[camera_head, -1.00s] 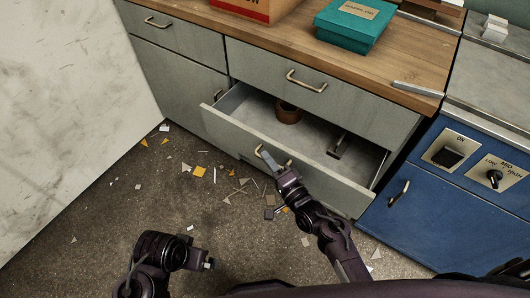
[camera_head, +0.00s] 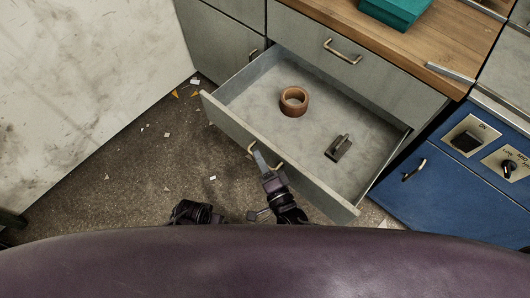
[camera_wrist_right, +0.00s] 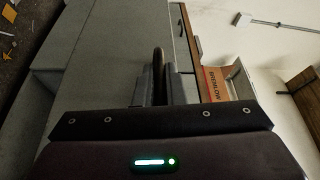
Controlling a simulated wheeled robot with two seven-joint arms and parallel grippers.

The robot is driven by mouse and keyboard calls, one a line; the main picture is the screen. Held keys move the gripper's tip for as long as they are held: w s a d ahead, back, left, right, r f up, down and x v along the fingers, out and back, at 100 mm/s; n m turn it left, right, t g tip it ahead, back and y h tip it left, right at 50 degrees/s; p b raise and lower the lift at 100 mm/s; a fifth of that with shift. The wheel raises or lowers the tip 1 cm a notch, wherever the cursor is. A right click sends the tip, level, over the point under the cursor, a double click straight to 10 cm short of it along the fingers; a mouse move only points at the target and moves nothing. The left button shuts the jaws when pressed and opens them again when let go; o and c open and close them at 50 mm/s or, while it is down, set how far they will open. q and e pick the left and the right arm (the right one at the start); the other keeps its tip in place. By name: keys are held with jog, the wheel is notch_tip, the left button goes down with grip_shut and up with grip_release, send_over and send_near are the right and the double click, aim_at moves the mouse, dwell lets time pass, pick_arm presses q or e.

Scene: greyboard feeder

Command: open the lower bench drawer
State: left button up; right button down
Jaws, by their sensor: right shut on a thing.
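The lower bench drawer (camera_head: 232,132) stands well out from the grey bench, its inside exposed. A brown ring-shaped roll (camera_head: 294,102) and a small dark metal tool (camera_head: 339,147) lie on its floor. My right gripper (camera_head: 265,163) is at the front of the drawer, shut on its brass handle (camera_head: 277,152). In the right wrist view the fingers (camera_wrist_right: 152,88) close on the handle against the grey drawer front. My left gripper (camera_head: 196,212) is low at the lower edge of the head view, largely hidden by my body; its fingers are not clear.
The upper drawer (camera_head: 375,72) above is closed. A teal box (camera_head: 395,10) sits on the wooden bench top (camera_head: 455,50). A blue cabinet (camera_head: 440,190) with switches stands to the right. Paper scraps litter the floor at left; a pale panel (camera_head: 80,90) stands beyond.

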jog(key=c, duration=1.5)
grip_release()
pick_arm(q)
jog(key=shift+a+f+p, duration=0.3)
jog(key=shift+f, duration=0.55)
pick_arm(e)
jog(key=v, duration=0.8)
pick_arm(q)
jog(key=shift+s, duration=0.25)
